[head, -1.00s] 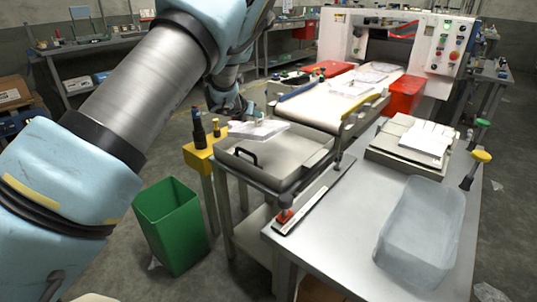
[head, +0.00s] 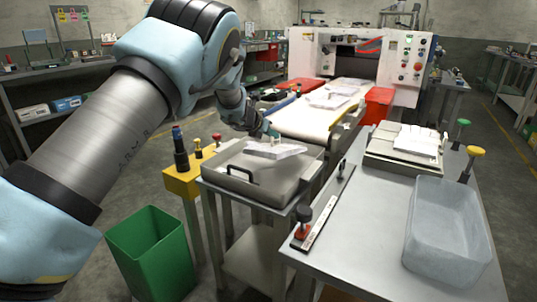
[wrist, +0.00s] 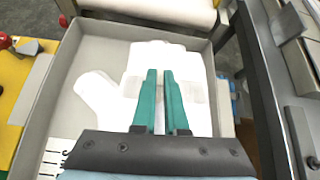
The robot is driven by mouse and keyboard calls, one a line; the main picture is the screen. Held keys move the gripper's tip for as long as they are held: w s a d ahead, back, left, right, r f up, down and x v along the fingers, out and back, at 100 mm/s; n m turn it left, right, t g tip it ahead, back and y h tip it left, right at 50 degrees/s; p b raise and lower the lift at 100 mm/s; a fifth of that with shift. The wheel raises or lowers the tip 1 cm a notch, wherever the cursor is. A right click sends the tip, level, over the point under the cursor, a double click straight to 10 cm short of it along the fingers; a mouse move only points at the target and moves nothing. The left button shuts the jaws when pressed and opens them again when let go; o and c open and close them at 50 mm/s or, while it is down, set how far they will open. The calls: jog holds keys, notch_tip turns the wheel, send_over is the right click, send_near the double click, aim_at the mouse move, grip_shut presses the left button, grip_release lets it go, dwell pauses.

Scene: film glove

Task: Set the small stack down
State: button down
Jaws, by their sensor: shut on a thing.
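My gripper (head: 268,134) has teal fingers, seen close together in the wrist view (wrist: 160,75), shut on the stack. The stack is over the far part of a shallow grey tray (head: 240,193), within its walls as seen from the wrist. I cannot tell whether it touches the tray floor. The fingers hide part of it.
A belt conveyor (head: 305,122) runs behind the tray to a white machine (head: 405,62). A yellow stand (head: 190,180) with bottles and knobs is at left, a green bin (head: 150,255) below it. A steel table (head: 350,240) with a clear tub (head: 447,232) is at right.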

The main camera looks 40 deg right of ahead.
aim_at(270, 146)
jog(key=shift+f, duration=2.55)
jog(key=c, duration=1)
grip_release()
jog(key=shift+o, duration=0.2)
jog(key=b+v, duration=0.2)
jog(key=v, duration=1)
